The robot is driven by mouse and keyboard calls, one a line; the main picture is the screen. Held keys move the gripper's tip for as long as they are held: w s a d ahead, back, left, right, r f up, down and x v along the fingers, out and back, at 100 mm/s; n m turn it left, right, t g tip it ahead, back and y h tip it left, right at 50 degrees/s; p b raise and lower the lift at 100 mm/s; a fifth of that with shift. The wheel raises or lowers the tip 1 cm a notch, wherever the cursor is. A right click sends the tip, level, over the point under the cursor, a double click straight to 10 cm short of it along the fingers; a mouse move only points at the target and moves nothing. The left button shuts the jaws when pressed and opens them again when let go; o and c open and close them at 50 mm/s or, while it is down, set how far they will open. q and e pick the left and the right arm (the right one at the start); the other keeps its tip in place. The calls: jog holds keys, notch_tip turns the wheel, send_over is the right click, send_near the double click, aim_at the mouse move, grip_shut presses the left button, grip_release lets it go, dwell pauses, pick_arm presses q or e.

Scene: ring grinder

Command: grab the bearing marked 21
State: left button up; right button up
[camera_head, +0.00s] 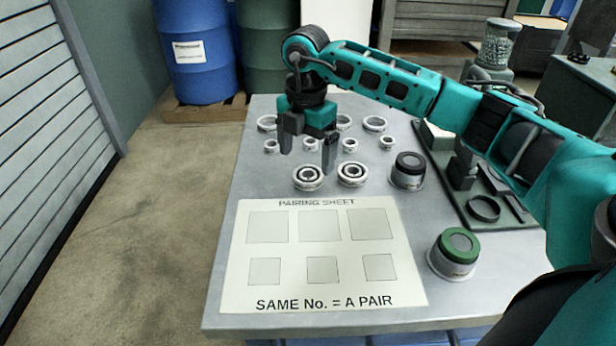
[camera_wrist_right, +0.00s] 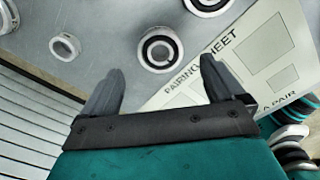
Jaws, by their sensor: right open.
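Two bearings with dark inner rings, a left one (camera_head: 309,177) and a right one (camera_head: 352,173), lie flat on the grey table just behind the pairing sheet (camera_head: 285,292). No number can be read on either, so I cannot tell which is marked 21. My right gripper (camera_head: 307,160) points down over the table, open and empty, just behind and above the left bearing. In the right wrist view one bearing (camera_wrist_right: 160,50) shows between and beyond the open fingers (camera_wrist_right: 161,66), with another (camera_wrist_right: 208,4) at the top edge. My left gripper is not in view.
Several plain rings, large (camera_head: 375,123) and small (camera_head: 387,142), lie behind the bearings. A black-topped cup (camera_head: 408,170) and a green-topped cup (camera_head: 454,252) stand to the right. A dark tray (camera_head: 484,209) with parts lies beyond them. The sheet's squares are empty.

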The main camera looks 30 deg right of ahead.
aim_at(308, 168)
jog(key=f, duration=0.4)
jog(key=shift+d+f, duration=0.2)
jog(key=shift+f, duration=0.15)
jog(key=shift+r, duration=0.1)
jog(key=c, duration=1.3)
